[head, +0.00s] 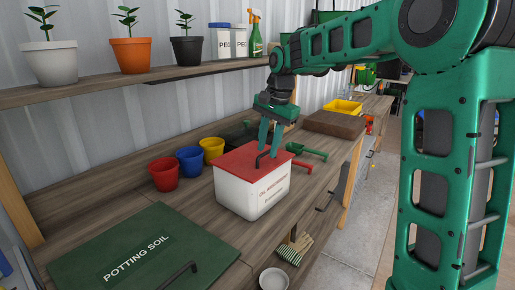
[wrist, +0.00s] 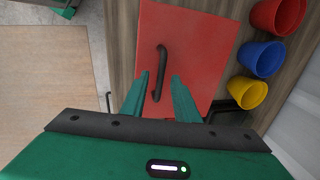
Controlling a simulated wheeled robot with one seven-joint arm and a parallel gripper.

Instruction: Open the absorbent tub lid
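The absorbent tub (head: 248,193) is a white box with printed text on its front, standing on the wooden bench. Its red lid (head: 238,160) lies flat and closed on top. A dark bar handle (head: 262,158) is on the lid, and it also shows in the wrist view (wrist: 159,73). My gripper (head: 268,150) is over the lid, pointing down at the handle. In the wrist view my gripper (wrist: 160,78) has its two green fingers apart, one on each side of the handle's near end. I cannot tell whether the fingers touch the lid.
Red (head: 164,174), blue (head: 190,160) and yellow (head: 212,149) pots stand left of the tub. A green potting soil lid (head: 140,250) and a small bowl (head: 274,279) are nearer. A shelf (head: 150,76) with plants runs above.

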